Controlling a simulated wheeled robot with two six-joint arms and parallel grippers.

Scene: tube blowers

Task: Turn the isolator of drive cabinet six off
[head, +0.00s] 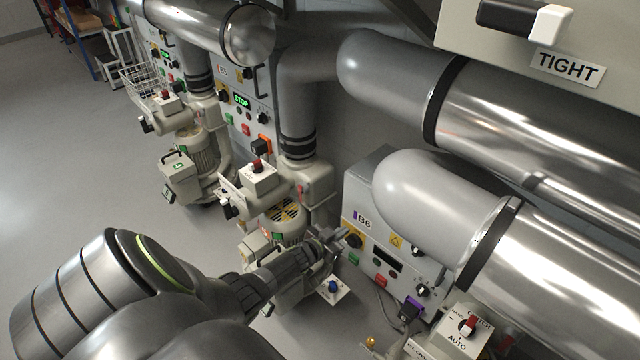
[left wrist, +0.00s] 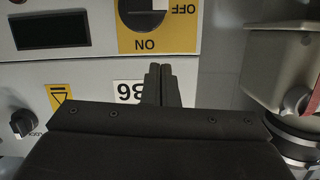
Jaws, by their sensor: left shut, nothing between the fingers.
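Drive cabinet B6 (head: 378,222) stands right of centre in the head view. Its isolator (head: 352,240) is a dark knob on a yellow plate, left on the front, partly behind my gripper. In the left wrist view, which is upside down, the isolator (left wrist: 142,12) is cut by the top edge. Its plate reads ON below the knob and OFF at upper right; I cannot tell the knob's exact setting. My left gripper (head: 338,240) is shut and empty, close to the isolator. In the wrist view its fingers (left wrist: 160,72) end just below the plate, beside the B6 label (left wrist: 129,92).
A warning sign (head: 396,240), a black selector knob (head: 423,290) and coloured buttons share the cabinet front. A blower (head: 282,215) stands close to the left of it. Large metal pipes (head: 440,195) overhang on the right. Open floor (head: 75,150) lies to the left.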

